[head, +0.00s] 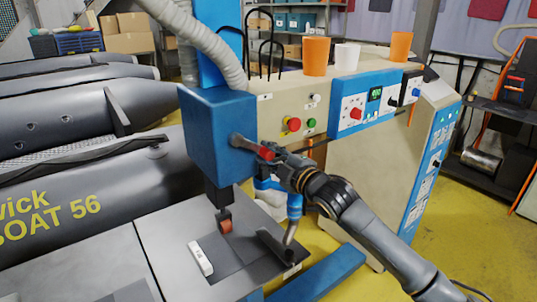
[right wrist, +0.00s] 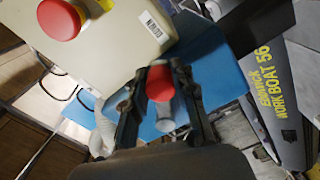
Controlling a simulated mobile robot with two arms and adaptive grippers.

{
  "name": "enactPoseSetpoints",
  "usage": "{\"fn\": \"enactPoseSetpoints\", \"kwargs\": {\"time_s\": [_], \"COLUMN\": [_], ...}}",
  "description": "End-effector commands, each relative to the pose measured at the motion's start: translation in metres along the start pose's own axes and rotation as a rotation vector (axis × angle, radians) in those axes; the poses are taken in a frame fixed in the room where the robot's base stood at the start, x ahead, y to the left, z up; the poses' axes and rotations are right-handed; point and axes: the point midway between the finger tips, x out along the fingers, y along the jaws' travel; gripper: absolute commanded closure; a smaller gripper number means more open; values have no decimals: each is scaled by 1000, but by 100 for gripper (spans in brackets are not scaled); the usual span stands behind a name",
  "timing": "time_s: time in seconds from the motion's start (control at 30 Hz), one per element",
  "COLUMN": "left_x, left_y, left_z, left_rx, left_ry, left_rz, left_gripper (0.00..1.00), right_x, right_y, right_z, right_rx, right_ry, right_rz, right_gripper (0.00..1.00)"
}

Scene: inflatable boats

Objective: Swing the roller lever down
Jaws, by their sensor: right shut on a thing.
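The roller lever (head: 251,147) sticks out to the right from the front of the blue machine head (head: 215,125), a grey rod with a red grip, tilted slightly down toward its tip. My right gripper (head: 270,156) is at the red end, its arm coming from the lower right. In the right wrist view the red grip (right wrist: 160,82) lies between the two fingers, and the gripper (right wrist: 160,95) is shut on it. The orange-red roller (head: 226,226) hangs under the head, above the grey work plate (head: 160,232). My left gripper is not in view.
The beige cabinet has a red stop button (head: 293,124) and a blue control panel (head: 364,104). A curved metal nozzle (head: 291,225) stands close below my gripper. A white block (head: 200,258) lies on the plate. A grey inflatable boat (head: 80,205) fills the left side.

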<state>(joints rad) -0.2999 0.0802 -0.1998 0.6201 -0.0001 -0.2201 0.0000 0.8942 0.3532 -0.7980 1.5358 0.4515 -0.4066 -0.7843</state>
Motion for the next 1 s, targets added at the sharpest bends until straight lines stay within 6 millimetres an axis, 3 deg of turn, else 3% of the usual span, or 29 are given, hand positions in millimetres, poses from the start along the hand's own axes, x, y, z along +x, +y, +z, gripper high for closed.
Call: {"fn": "enactPoseSetpoints", "kwargs": {"time_s": [0.03,0.07,0.17,0.57,0.77,1.0], "left_x": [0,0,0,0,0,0], "left_y": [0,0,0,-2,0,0], "left_z": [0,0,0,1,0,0], "left_rx": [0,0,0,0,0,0], "left_ry": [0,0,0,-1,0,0], "left_rz": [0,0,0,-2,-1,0], "left_gripper": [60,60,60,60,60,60], "right_x": [0,0,0,-6,-36,-85], "right_y": [-4,-4,-4,-2,-3,-3], "right_z": [1,1,1,1,1,2], "right_rx": [4,4,3,1,0,0], "right_ry": [-2,-2,-2,-1,-2,-2], "right_rz": [-7,-7,-7,-3,-5,-5], "right_gripper": [100,67,50,50,50,50]}}
